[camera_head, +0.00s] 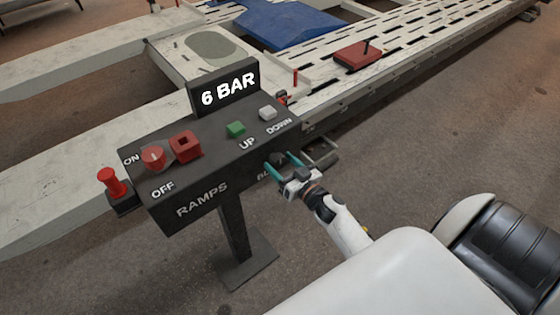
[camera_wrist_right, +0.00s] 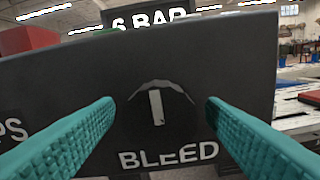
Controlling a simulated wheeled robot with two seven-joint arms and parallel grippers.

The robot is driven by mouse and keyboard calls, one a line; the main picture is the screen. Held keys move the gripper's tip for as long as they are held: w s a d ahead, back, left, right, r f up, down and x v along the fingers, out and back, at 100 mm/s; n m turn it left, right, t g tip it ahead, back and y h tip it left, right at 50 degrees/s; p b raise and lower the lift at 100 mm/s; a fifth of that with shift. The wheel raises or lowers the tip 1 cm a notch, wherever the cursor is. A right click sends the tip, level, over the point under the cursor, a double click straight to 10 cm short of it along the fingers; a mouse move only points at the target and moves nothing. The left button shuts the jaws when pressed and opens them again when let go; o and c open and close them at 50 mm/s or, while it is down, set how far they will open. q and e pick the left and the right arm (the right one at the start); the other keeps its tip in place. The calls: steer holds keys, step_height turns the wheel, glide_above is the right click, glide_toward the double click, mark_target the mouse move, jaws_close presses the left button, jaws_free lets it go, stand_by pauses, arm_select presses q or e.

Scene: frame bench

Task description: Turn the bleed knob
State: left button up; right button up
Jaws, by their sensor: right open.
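The bleed knob (camera_wrist_right: 157,112) is a dark round knob with a pale pointer bar, on the front face of the black control box (camera_head: 216,160). In the right wrist view its pointer stands nearly upright, above the word BLEED. My right gripper (camera_head: 282,164) is open at the front right of the box. Its teal fingers (camera_wrist_right: 160,125) lie on either side of the knob, with a gap on both sides. In the head view the gripper mostly hides the knob. My left gripper is not in view.
A 6 BAR display (camera_head: 228,90) rises behind. A red plunger (camera_head: 112,182) stands at the left. A slotted ramp frame lies behind.

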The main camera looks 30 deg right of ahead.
steer(key=shift+w, duration=0.5)
steer(key=c, duration=1)
